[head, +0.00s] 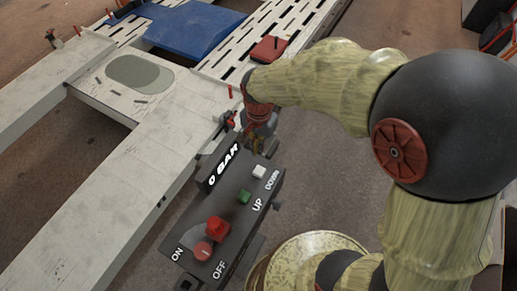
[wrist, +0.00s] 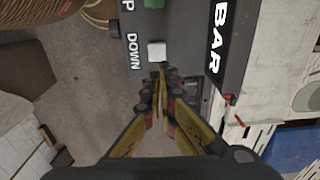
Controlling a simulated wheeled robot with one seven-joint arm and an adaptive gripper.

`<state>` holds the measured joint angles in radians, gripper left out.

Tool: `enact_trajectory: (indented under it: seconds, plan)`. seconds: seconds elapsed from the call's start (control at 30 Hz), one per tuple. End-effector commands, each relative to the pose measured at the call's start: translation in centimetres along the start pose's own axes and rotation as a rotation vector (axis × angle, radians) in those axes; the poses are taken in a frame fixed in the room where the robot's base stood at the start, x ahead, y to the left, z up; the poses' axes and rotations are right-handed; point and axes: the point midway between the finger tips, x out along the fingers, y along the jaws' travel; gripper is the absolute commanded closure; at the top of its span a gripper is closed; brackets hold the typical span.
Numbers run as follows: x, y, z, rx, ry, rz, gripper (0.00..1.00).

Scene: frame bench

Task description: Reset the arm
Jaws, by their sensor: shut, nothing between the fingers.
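My gripper (wrist: 161,80) is shut and empty in the wrist view, its yellow and black fingers together. Its tips lie right by the white button marked DOWN (wrist: 156,52) on the control box; I cannot tell whether they touch it. In the head view my arm reaches from the right, and my gripper (head: 258,138) is partly hidden behind the wrist, near the box's far end. The dark control box (head: 236,222) carries a red knob, a red button, a green button and the white button (head: 259,171), with a "0 BAR" display on its side.
A pale frame bench (head: 120,165) with slotted rails runs along the left and back. A blue panel (head: 195,28) and a red block (head: 268,49) lie on it. Bare floor (head: 90,235) shows between the bench arms.

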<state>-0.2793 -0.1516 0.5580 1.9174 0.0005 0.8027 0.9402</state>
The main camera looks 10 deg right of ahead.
Motion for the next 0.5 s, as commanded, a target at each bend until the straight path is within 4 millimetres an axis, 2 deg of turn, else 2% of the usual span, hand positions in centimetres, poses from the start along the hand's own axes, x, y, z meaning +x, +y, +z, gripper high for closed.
enact_trajectory:
  seconds: [0.5]
  plan:
    - [0.0, -0.02, -0.01, -0.028, 0.0, 0.0, 1.0]
